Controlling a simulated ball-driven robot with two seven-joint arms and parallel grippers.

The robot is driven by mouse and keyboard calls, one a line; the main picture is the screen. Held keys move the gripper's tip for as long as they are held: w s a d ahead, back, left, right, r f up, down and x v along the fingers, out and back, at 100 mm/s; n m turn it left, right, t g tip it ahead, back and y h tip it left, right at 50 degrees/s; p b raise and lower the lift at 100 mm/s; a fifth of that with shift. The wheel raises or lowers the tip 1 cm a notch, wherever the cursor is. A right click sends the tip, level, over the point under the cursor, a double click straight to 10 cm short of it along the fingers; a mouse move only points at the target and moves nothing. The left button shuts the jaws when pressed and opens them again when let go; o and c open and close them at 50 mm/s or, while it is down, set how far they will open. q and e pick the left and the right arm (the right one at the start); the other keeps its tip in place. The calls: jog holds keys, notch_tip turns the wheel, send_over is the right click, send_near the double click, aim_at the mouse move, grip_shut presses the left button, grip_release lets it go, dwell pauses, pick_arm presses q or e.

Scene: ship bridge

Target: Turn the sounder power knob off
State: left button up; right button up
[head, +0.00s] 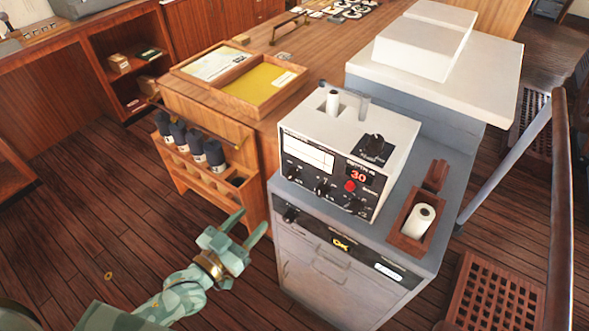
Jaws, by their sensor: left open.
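The sounder (345,140) is a pale box with a black front panel, standing on a grey cabinet (325,270). Its front has a white chart window, several black knobs, a red button (350,186) and a red display reading 30. Another black knob (375,144) is on its top face. A further dark knob (290,214) is on the cabinet's front strip, left of a lit "OK" sign. The labels are too small to tell which one is the power knob. My left gripper (253,220) is open and empty, left of the cabinet and apart from every knob. My right gripper is out of view.
A wooden rack (215,178) holding dark binoculars or bottles stands behind my left gripper. A wooden box with a paper roll (418,220) sits right of the sounder. A wooden rail (559,200) and a floor grating (490,302) are at right.

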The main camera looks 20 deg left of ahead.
aim_at(289, 179)
pick_arm(q)
jog(key=b+x, duration=0.1)
jog(key=x, duration=1.4)
jog(key=shift+w+d, duration=0.1)
jog(key=shift+w, duration=0.2)
jog(key=c, duration=1)
